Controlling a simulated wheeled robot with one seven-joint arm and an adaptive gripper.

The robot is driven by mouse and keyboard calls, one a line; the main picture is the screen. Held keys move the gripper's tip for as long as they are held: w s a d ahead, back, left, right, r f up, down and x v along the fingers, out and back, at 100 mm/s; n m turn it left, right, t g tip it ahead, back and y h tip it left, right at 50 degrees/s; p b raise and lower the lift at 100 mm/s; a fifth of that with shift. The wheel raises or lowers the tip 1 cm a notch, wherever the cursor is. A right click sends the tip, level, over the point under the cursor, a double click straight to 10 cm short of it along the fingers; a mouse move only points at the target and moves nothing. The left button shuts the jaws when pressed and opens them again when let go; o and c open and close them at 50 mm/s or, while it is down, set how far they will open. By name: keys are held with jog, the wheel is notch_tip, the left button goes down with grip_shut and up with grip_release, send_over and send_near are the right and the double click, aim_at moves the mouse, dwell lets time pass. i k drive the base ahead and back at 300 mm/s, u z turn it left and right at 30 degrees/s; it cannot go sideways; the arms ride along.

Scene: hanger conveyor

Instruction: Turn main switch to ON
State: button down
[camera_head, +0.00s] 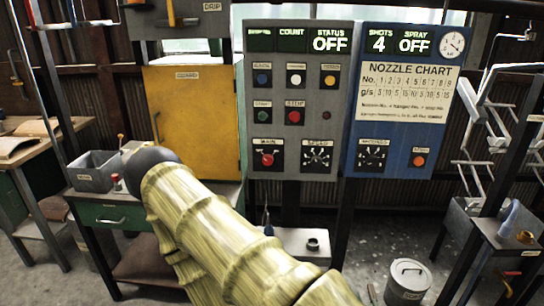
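The main switch (267,159) is a red knob on a dark square plate labelled MAIN. It sits at the lower left of the grey control panel (324,88). The knob's exact angle is too small to read. The panel's STATUS display (329,40) reads OFF. My arm in its pale yellow sleeve (225,235) reaches from the bottom edge up and left, ending at a dark rounded part left of and below the switch. My gripper cannot be seen, and nothing of mine touches the switch.
Right of the switch is the speed dial (318,156); lamps and buttons lie above. The blue panel (402,100) adjoins on the right. A yellow cabinet (192,118) stands left. A lidded bucket (407,283) is on the floor. The space before the main switch looks clear.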

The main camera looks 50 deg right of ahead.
aim_at(267, 159)
jog(key=z, duration=2.2)
jog(key=k, duration=0.95)
jog(key=u, duration=1.05)
jog(key=i, duration=0.5)
jog(key=z, duration=0.05)
